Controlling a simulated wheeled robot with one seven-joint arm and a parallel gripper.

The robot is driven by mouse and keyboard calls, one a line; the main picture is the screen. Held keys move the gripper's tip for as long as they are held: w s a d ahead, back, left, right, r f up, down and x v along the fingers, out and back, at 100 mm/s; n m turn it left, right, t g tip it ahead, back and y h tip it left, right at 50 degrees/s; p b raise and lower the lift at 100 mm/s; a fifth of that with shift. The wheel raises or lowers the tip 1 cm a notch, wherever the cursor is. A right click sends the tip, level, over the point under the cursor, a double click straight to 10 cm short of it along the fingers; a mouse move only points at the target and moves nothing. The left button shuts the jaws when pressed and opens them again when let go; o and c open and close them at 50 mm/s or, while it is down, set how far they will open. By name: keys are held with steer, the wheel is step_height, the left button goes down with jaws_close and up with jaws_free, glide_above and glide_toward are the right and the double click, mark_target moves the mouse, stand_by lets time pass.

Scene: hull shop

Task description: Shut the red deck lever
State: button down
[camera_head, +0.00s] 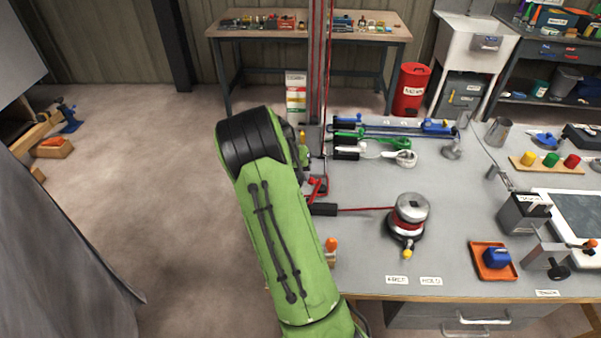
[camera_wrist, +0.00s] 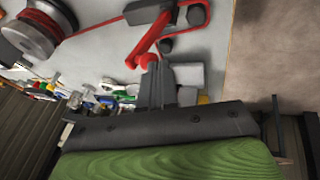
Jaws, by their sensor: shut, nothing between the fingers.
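The red deck lever (camera_head: 317,187) stands near the left edge of the grey deck table, just right of my green arm. Its angled red arm shows close up in the wrist view (camera_wrist: 155,40), beside the dark fitting (camera_wrist: 150,11) that the red line enters. My gripper (camera_wrist: 155,68) is shut and empty. Its fingertips are right at the rounded lower end of the lever; I cannot tell whether they touch it. In the head view my arm hides most of the gripper.
A winch (camera_head: 408,215) with red line stands right of the lever. Green (camera_head: 352,136) and blue (camera_head: 437,126) levers lie behind it. An orange tray (camera_head: 492,264) sits at the front right.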

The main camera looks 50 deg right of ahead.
steer(key=shift+s+d+f+m+t+y+b, duration=0.2)
steer(key=shift+s+d+f+m+t+y, duration=0.15)
steer(key=shift+s+d+f+t+y, duration=1.35)
steer(key=shift+s+d+f+m+t+y+b, duration=0.2)
steer(key=shift+s+d+f+m+t+y, duration=0.2)
steer(key=shift+s+d+f+t+y, duration=1.25)
steer(key=shift+s+d+f+m+t+y+b, duration=0.3)
steer(key=shift+s+d+f+t+y, duration=0.4)
steer(key=shift+s+d+t, duration=1.1)
steer(key=shift+s+a+t, duration=0.25)
steer(key=shift+s+a, duration=0.25)
steer(key=shift+s, duration=0.25)
